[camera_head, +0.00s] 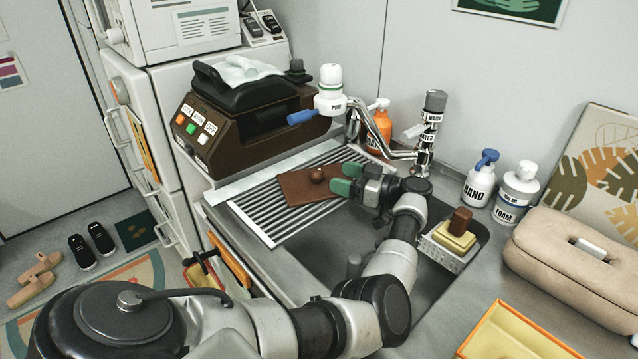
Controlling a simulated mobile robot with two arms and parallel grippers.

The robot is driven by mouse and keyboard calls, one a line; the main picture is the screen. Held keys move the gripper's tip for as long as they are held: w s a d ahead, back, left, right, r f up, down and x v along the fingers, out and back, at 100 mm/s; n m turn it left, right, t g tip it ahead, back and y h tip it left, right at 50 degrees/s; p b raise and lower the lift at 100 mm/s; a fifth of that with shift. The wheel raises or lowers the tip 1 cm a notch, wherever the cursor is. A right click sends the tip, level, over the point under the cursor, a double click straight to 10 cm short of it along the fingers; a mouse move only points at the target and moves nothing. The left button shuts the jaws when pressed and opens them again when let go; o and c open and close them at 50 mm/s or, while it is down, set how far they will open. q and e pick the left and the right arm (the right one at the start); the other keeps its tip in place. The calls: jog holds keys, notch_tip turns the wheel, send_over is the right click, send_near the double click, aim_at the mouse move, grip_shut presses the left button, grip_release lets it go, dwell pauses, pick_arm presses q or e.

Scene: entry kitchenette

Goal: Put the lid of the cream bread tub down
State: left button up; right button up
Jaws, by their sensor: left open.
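A flat brown lid (304,190) with a round knob lies on the ribbed drainer rack (262,214) beside the sink. My left gripper (346,179), with green fingertips, is open just to the right of the knob. Its fingers are over or beside the lid's right edge, and the knob is not between them. I cannot tell whether they touch the lid. A rounded cream tub (560,262) with a pale grip on top stands on the counter at the right; its top looks covered. I cannot tell for certain that the brown lid belongs to it. My right gripper is out of view.
The tap (425,150) rises behind my gripper. A sponge holder (447,246) sits at the sink's right edge. HAND (479,186) and FOAM (515,195) bottles stand at the back. An orange-rimmed tray (478,336) is at the front right. A brown machine (235,125) stands left.

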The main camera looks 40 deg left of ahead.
aim_at(322, 172)
pick_arm(q)
jog(key=shift+x, duration=0.9)
jog(key=shift+p+x, duration=0.5)
jog(key=shift+x, duration=1.5)
jog(key=shift+d+f, duration=0.1)
jog(key=c, duration=1.1)
jog(key=shift+o, duration=0.2)
